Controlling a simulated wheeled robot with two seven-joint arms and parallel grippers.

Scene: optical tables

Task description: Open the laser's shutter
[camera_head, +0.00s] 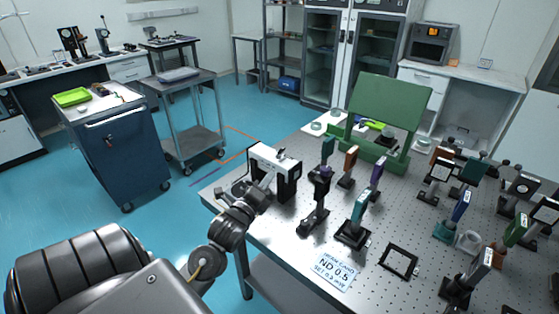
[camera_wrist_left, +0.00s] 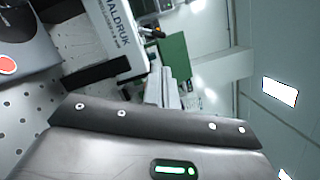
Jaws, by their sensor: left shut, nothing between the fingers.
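The laser (camera_head: 262,158) is a white and black box at the left end of the optical table. My left gripper (camera_head: 278,168) is shut and empty, right at the laser's top and front side in the head view. I cannot tell if it touches the laser. A small dark part on the laser's top may be the shutter, but it is too small to tell its state. In the left wrist view the laser's white lettered side (camera_wrist_left: 108,32) shows at upper left, beyond my gripper (camera_wrist_left: 163,90). My right gripper is not in view.
The perforated optical table (camera_head: 300,268) holds several optics mounts (camera_head: 353,222) right of the laser. A green panel on a stand (camera_head: 390,108) rises behind. A card (camera_head: 335,272) and a black frame (camera_head: 398,261) lie near the front. A blue cart (camera_head: 118,150) stands at left.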

